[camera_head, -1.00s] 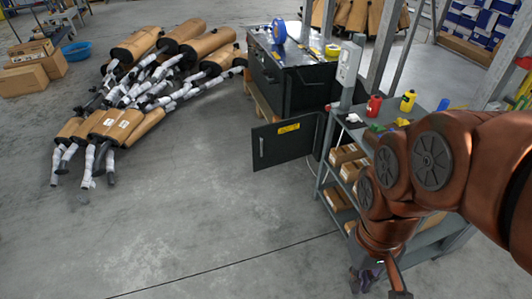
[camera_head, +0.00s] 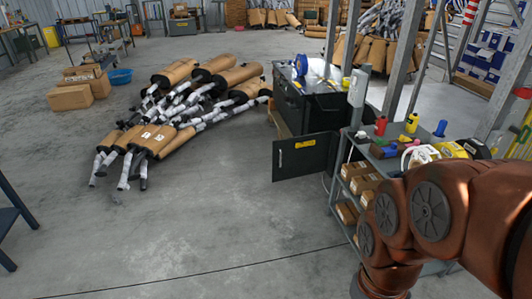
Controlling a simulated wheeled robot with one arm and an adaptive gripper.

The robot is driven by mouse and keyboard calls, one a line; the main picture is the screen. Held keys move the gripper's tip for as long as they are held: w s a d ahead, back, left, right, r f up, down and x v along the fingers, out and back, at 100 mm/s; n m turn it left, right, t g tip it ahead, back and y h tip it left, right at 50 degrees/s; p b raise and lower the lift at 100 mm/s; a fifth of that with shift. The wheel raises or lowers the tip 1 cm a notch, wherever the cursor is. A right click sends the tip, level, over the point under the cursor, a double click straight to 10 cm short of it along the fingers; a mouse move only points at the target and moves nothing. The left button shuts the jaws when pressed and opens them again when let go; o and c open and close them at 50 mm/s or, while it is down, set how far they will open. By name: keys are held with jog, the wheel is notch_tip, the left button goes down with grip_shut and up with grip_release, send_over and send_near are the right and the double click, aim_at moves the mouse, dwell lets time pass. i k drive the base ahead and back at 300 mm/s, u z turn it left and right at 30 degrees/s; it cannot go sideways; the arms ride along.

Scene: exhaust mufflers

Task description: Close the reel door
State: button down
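The reel door (camera_head: 306,156) is a flat dark panel with a small yellow label near its top edge. It stands open, swung out to the left from the front of the black cabinet (camera_head: 331,117). The cabinet stands right of the picture's middle, with its opening partly showing behind the door. My copper-coloured arm fills the lower right, well apart from the door. My gripper is not in view; the arm's far end is cut off at the bottom of the picture.
A grey shelf cart (camera_head: 345,212) with boxes and bottles stands between my arm and the cabinet. A steel post (camera_head: 357,95) rises beside it. Wrapped mufflers (camera_head: 190,105) lie in a pile to the left. The floor (camera_head: 210,215) before the door is clear.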

aim_at(296, 157)
jog(key=u, duration=0.65)
jog(key=i, duration=1.5)
jog(key=z, duration=0.15)
